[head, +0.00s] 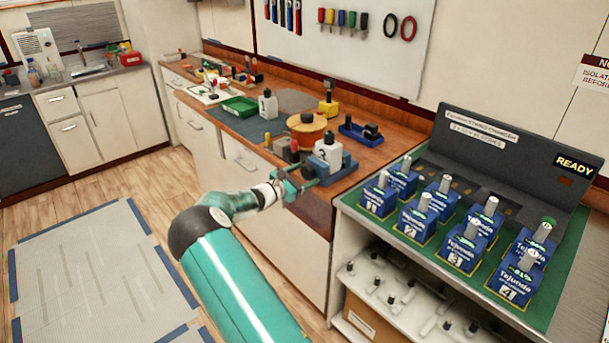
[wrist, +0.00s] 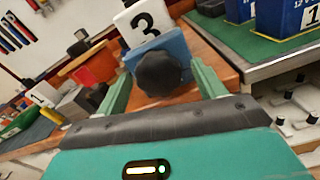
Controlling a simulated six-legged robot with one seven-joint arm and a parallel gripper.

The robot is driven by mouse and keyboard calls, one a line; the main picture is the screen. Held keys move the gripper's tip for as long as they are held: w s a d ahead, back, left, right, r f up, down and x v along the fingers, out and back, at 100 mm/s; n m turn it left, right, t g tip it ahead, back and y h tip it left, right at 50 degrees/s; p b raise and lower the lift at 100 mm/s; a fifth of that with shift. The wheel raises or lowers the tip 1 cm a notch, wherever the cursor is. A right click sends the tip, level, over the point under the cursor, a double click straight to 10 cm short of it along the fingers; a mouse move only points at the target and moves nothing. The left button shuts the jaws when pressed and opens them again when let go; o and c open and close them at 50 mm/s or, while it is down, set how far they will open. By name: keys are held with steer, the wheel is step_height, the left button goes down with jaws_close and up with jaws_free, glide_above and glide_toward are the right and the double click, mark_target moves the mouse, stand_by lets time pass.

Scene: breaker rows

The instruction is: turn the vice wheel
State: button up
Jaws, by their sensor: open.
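The vice wheel is a dark, lobed knob (wrist: 158,73) on the front of a blue vice (wrist: 178,45), between my fingers in the wrist view. A white block marked 3 (wrist: 143,20) sits at the top of the vice. In the head view the blue vice (head: 338,170) stands at the bench's front edge, with the white block (head: 328,149) on it. My gripper (wrist: 160,82) is open, with one green finger on each side of the knob. I cannot tell whether either finger touches it. In the head view my gripper (head: 298,184) is at the vice, partly hiding the wheel.
Blue breakers (head: 418,214) stand in rows on the green panel to the right. The floor at left is clear.

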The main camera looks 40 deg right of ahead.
steer(key=shift+w+d, duration=0.1)
steer(key=shift+d, duration=0.25)
steer(key=c, duration=1)
steer(key=shift+m, duration=0.4)
steer(key=m, duration=0.3)
steer(key=shift+m, duration=2)
steer(key=shift+a, duration=0.1)
